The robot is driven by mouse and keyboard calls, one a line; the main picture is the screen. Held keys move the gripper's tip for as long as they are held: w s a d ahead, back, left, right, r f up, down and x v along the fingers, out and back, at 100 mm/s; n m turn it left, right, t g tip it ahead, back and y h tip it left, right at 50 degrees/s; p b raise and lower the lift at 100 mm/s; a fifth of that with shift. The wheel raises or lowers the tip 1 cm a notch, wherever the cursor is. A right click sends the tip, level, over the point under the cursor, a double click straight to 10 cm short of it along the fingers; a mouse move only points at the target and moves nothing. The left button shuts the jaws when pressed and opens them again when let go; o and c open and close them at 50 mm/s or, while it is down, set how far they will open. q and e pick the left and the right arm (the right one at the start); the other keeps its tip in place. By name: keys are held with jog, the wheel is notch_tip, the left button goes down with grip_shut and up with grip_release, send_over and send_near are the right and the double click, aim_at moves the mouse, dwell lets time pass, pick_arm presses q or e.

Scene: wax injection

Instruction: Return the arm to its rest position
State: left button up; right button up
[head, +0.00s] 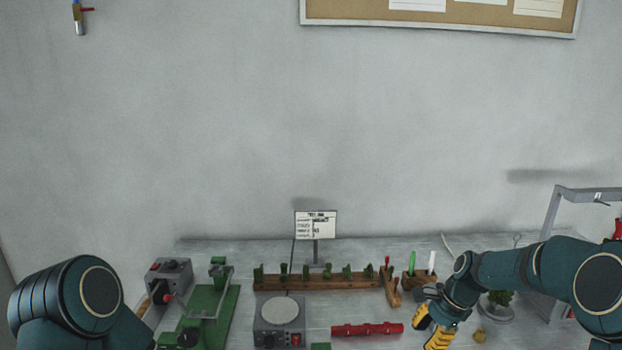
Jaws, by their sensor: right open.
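My right arm reaches in from the right above the bench. My right gripper (430,330) has yellow fingers, points down toward the front right of the bench and is open, with nothing seen between its fingers. A red cylindrical piece (367,329) lies on the bench to its left, apart from it. A small yellowish object (480,335) lies just to its right. Part of my left arm shows at the lower left; the left gripper is not in view.
On the bench (400,250) stand a grey device with a red knob (170,283), a green-based press (212,310), a round-topped grey unit (278,318), a wooden rack (320,282) with green pieces, a sign (315,225) and a grey frame (553,212). Above the bench is free room.

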jog(key=a+f+n+b, duration=0.2)
jog(key=a+f+n, duration=0.15)
jog(key=f, duration=0.65)
pick_arm(q)
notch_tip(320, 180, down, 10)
jog(key=b, duration=0.6)
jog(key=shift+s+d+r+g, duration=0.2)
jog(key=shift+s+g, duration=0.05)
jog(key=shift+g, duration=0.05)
pick_arm(e)
jog(key=s+a+f+n, duration=0.5)
jog(key=s+f, duration=0.4)
jog(key=s, duration=0.2)
jog(key=s+a+f+n+t, duration=0.1)
jog(key=s+a+f+n, duration=0.5)
jog(key=s, duration=0.5)
jog(key=x, duration=0.4)
jog(key=shift+s+a, duration=0.3)
jog(key=shift+s, duration=0.05)
